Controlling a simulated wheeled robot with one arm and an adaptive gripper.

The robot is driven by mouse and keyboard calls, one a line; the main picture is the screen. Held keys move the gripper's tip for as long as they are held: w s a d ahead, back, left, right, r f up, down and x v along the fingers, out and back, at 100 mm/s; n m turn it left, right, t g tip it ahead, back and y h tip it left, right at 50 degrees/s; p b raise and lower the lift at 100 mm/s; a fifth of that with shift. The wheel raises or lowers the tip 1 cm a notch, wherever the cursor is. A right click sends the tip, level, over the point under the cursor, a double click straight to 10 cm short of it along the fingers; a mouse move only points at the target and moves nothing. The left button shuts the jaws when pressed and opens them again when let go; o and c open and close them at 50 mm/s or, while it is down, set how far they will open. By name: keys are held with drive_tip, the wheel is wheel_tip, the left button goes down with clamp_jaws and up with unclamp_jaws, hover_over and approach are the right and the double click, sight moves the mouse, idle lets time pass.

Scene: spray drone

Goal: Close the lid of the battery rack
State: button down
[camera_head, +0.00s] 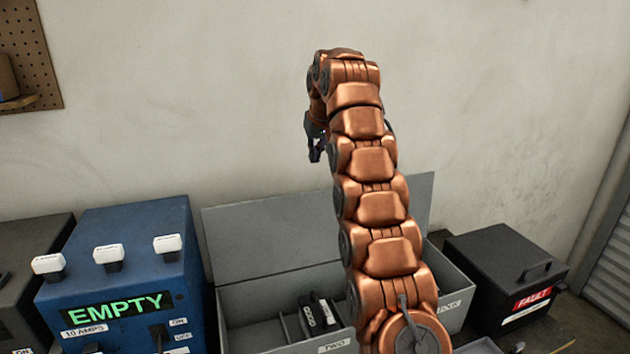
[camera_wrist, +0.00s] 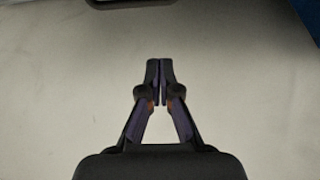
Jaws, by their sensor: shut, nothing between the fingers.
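The battery rack (camera_head: 267,300) is a grey metal box behind my copper arm. Its grey lid (camera_head: 268,238) stands raised at the back, near the wall. My arm hides part of the rack and the lid. Black battery-like items (camera_head: 318,315) lie in a compartment by a label reading TWO. My gripper (camera_head: 316,152) hangs above the lid at the end of the curled arm, touching nothing that I can see. In the wrist view, my gripper (camera_wrist: 159,72) is shut and empty, with its fingertips together against a pale surface.
A blue box (camera_head: 190,285) with white knobs and an EMPTY display stands close left of the rack. A black box (camera_head: 500,262) with a red FAULT label stands to the right. The wall (camera_head: 480,90) is bare above, with a pegboard (camera_head: 30,55) at upper left.

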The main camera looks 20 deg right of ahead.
drive_tip(key=shift+w+d, duration=0.15)
drive_tip(key=shift+w, duration=0.15)
wheel_tip(320, 180, down, 9)
drive_tip(key=w+b, duration=0.1)
drive_tip(key=b, duration=0.4)
drive_tip(key=shift+w+b, duration=0.35)
drive_tip(key=shift+s, duration=0.25)
drive_tip(key=shift+s+f, duration=0.1)
drive_tip(key=shift+s, duration=0.25)
drive_tip(key=shift+s, duration=0.1)
drive_tip(key=shift+s+f+b, duration=0.1)
drive_tip(key=shift+s+b, duration=0.05)
drive_tip(key=shift+b, duration=0.3)
